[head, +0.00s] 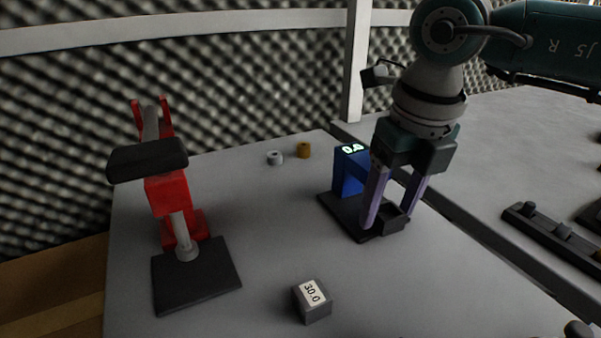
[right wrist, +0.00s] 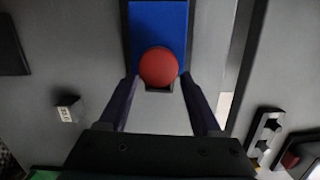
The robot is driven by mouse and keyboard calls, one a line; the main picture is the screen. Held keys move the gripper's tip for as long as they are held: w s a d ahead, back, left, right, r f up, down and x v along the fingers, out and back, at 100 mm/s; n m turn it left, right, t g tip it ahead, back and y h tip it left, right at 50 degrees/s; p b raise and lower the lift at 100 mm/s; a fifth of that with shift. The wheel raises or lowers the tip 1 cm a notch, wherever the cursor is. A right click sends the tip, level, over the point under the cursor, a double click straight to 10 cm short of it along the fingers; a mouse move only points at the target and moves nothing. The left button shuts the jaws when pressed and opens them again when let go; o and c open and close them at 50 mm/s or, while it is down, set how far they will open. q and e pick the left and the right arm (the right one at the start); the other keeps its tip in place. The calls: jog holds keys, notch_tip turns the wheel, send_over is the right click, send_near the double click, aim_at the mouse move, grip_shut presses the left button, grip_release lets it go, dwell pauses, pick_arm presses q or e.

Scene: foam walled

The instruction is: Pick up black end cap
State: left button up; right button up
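I cannot clearly pick out a black end cap in either view. My right gripper (head: 389,218) points down over the blue device (head: 350,172) with a lit display, its two purple fingers spread apart. In the right wrist view the open fingers (right wrist: 160,77) stand either side of a red round part (right wrist: 158,67) on the blue device. A gap shows between the fingers and the red part. A dark square holder (head: 391,221) shows between the fingers in the head view. My left gripper is not in view.
A red press (head: 168,195) on a dark base stands at the left. A grey block (head: 312,302) labelled 30.0 sits at the front. A white ring (head: 275,158) and a brown ring (head: 304,150) lie at the back. A dark rack (head: 553,234) is at the right.

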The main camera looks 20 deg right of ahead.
grip_shut()
dwell(0.3)
jog(key=shift+r, duration=0.1)
